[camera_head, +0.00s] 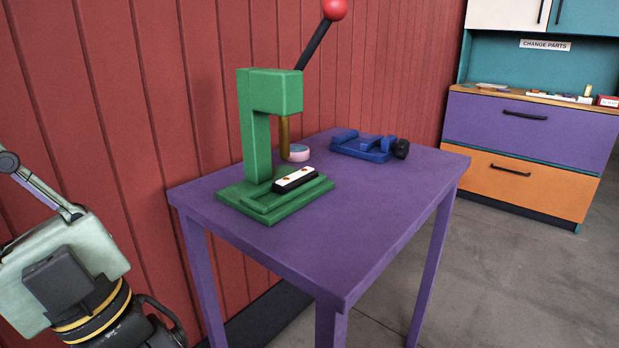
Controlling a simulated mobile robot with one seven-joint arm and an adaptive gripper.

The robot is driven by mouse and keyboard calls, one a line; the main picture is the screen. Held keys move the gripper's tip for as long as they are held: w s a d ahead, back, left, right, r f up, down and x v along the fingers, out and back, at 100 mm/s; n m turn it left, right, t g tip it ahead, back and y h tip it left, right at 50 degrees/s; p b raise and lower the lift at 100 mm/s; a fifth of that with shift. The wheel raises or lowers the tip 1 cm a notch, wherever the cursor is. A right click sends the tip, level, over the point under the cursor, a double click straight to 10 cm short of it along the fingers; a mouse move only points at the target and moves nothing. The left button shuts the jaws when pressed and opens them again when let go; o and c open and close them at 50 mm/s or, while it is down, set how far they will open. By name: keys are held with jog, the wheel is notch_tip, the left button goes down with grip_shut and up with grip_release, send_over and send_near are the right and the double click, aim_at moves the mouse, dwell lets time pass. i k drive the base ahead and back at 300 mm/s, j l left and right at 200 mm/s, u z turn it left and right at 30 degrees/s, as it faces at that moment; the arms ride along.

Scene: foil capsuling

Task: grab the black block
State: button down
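A black block with a white top face (294,180) lies on the base of a green press (258,160). The top carries small brownish marks. The block sits in front of the press column, just below and right of the brass-coloured ram (284,135), and looks clear of it. My arm's end is at the lower left, well apart from the block and the table. Dark parts of what seems to be my gripper (160,318) show at the bottom edge. Its fingertips are cut off or hidden, and I see nothing held.
The press stands on a purple table (375,225) with a raised red-knobbed lever (334,9). A pinkish-white round piece (298,153) and a blue vise-like fixture (366,146) are behind the block. The table's front right is clear. A red wall and a drawer cabinet (530,125) stand behind.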

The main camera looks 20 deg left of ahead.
aim_at(290, 183)
jog(key=i+l, duration=0.1)
jog(key=l, duration=0.25)
jog(key=i+l, duration=0.1)
jog(key=l, duration=0.3)
jog(key=i+l, duration=0.1)
jog(key=l, duration=0.25)
jog(key=i+l, duration=0.1)
jog(key=l, duration=0.25)
jog(key=l+u, duration=0.15)
jog(key=u, duration=0.2)
jog(key=l+u, duration=0.2)
jog(key=u, duration=0.15)
jog(key=l+u, duration=0.2)
jog(key=u, duration=0.15)
jog(key=i+j+u, duration=0.15)
jog(key=u, duration=0.15)
jog(key=i+j+u, duration=0.1)
jog(key=u, duration=0.2)
jog(key=i+j, duration=0.15)
jog(key=i, duration=0.2)
jog(key=i+j, duration=0.2)
jog(key=i, duration=0.15)
